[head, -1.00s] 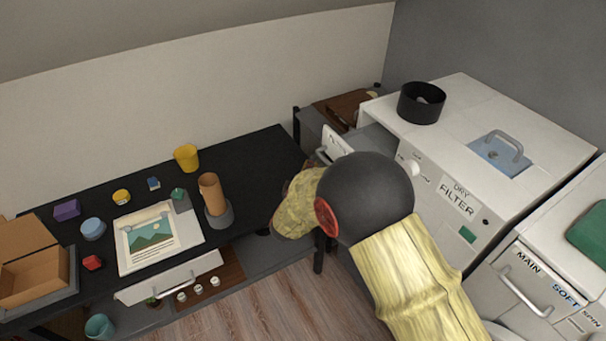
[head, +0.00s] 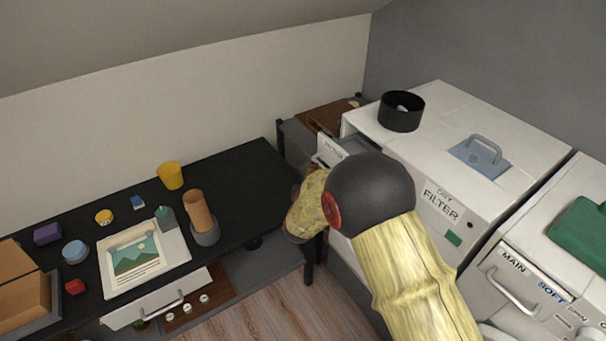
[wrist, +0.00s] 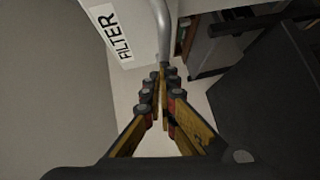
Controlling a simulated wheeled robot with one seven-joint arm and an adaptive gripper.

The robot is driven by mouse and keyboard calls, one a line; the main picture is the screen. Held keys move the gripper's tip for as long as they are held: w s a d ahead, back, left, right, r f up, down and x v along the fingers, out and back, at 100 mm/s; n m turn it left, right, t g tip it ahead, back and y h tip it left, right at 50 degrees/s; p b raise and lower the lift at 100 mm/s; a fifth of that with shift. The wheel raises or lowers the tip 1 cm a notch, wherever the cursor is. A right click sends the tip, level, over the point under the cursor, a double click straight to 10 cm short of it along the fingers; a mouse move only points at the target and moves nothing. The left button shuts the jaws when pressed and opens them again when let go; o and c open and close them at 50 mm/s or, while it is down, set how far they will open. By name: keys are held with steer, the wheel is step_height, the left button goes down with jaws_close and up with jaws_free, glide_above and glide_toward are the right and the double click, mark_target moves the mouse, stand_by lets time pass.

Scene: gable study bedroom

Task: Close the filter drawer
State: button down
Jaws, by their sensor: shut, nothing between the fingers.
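The filter drawer (head: 331,148) sticks out of the left side of the white dryer (head: 440,135) and stands open; its grey inside shows behind the front panel. In the wrist view its white front with the "FILTER" label (wrist: 111,32) is at the top left, and its grey bar handle (wrist: 163,32) comes down at the top middle. My gripper (wrist: 160,78) is shut and empty, its fingertips at the lower end of the handle in that picture. I cannot tell whether they touch it. In the head view my arm hides most of the fingers.
A black desk (head: 130,215) with a picture sheet, cups and small blocks stands at the left, close to my wrist. A black round container (head: 401,111) sits on the dryer. A second white machine (head: 540,270) is at the right. Wooden floor shows below the desk.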

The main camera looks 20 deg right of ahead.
steer(key=w+d, duration=0.1)
steer(key=d, duration=0.2)
steer(key=w+d, duration=0.1)
steer(key=d, duration=0.2)
steer(key=w+d, duration=0.1)
steer(key=d, duration=0.3)
steer(key=shift+w+b, duration=0.1)
steer(key=shift+b, duration=0.2)
steer(key=shift+w+d, duration=0.15)
steer(key=shift+d, duration=0.2)
steer(key=shift+r, duration=0.1)
